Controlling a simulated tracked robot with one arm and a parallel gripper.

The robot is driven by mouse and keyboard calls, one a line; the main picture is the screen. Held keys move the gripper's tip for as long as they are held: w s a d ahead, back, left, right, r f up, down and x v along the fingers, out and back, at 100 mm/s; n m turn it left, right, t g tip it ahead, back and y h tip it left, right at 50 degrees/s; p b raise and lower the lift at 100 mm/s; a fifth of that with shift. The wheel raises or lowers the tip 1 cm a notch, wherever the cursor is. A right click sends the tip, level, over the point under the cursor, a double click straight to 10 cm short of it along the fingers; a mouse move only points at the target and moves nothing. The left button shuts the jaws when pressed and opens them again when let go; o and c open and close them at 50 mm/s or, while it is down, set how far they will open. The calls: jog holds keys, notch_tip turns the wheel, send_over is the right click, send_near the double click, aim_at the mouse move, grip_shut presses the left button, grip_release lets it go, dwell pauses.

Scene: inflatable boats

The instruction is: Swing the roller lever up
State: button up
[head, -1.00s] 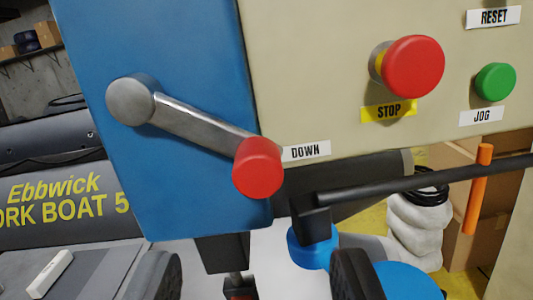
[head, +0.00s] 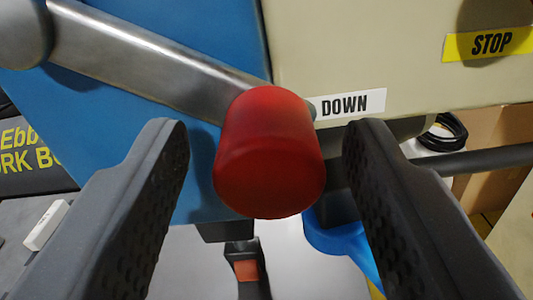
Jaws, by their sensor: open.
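The roller lever (head: 150,58) is a grey metal bar on a blue panel, running from a round pivot (head: 22,32) at the upper left down to the right. Its red knob (head: 268,155) is at the lower right end, beside the white DOWN label (head: 345,104). My gripper (head: 265,145) is open, with one dark finger on each side of the red knob. The knob shows between the fingertips, with a gap on both sides and no visible contact.
A yellow STOP label (head: 490,43) is on the beige panel at the upper right. A dark horizontal bar (head: 475,160) runs at the right, behind the right finger. A blue part (head: 340,238) is below the panel. A grey boat with yellow lettering is at the left.

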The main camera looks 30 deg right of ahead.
grip_shut()
jog(key=shift+a, duration=0.1)
jog(key=p, duration=0.1)
jog(key=r+n+p, duration=0.1)
jog(key=d+r+n+p, duration=0.1)
jog(key=shift+s+r, duration=0.1)
jog(key=shift+s, duration=0.15)
notch_tip(320, 180, up, 8)
jog(key=n+p, duration=0.8)
jog(key=n, duration=0.4)
jog(key=shift+w+a, duration=0.2)
jog(key=shift+a, duration=0.2)
jog(key=shift+r, duration=0.15)
grip_release()
jog(key=shift+w+a, duration=0.15)
